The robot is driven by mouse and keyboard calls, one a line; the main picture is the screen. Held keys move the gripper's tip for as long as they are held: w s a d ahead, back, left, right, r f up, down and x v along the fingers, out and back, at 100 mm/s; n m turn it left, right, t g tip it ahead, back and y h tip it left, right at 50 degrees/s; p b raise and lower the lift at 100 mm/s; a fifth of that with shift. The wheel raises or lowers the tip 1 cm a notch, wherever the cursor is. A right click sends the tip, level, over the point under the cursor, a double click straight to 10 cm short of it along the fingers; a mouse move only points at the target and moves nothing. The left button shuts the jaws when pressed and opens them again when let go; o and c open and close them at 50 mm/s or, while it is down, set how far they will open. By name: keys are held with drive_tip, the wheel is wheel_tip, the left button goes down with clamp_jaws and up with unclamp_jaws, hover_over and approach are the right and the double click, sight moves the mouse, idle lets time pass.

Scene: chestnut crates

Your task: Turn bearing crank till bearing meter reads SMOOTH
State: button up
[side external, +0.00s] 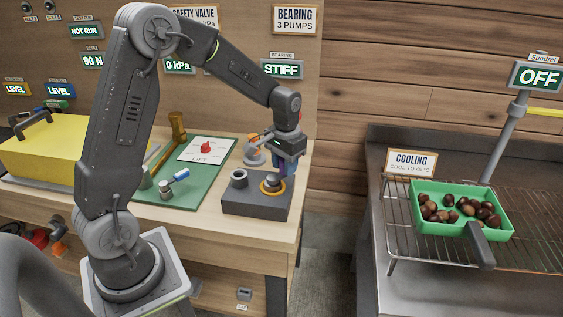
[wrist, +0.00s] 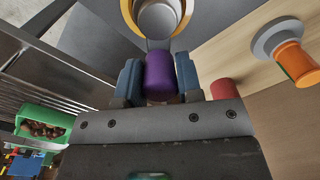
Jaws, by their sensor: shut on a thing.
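The bearing meter (side external: 282,69) reads STIFF. Below it, a dark grey block (side external: 250,208) on the bench carries the bearing, a gold ring (side external: 272,190) around a grey hub. In the wrist view the gold ring (wrist: 127,16) and hub are at the top. My gripper (side external: 285,166) is low over the ring. In the wrist view its blue fingers (wrist: 159,80) are shut on an upright purple knob (wrist: 161,75), which appears to be the crank's handle. The rest of the crank is mostly hidden by the fingers and the knob.
A grey cup (side external: 239,178) stands on the same block. An orange-topped piece with a grey base (side external: 253,151) is close behind; it also shows in the wrist view (wrist: 298,62). A green mat (side external: 190,195) lies left. A green pan of chestnuts (side external: 430,228) sits on the right rack.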

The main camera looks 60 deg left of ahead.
drive_tip(key=m, duration=0.1)
drive_tip(key=d+m, duration=0.1)
drive_tip(key=m, duration=0.2)
drive_tip(key=shift+s+d, duration=0.1)
drive_tip(key=shift+d, duration=0.2)
drive_tip(key=shift+s+d+m, duration=0.1)
drive_tip(key=shift+d+m, duration=0.15)
drive_tip(key=shift+m, duration=0.55)
drive_tip(key=shift+s+d+m, duration=0.1)
drive_tip(key=shift+d+m, duration=0.1)
drive_tip(key=shift+m, duration=0.6)
drive_tip(key=o, duration=0.9)
drive_tip(key=shift+r, duration=0.1)
wheel_tip(320, 180, up, 14)
drive_tip(key=shift+s+d+f, duration=0.15)
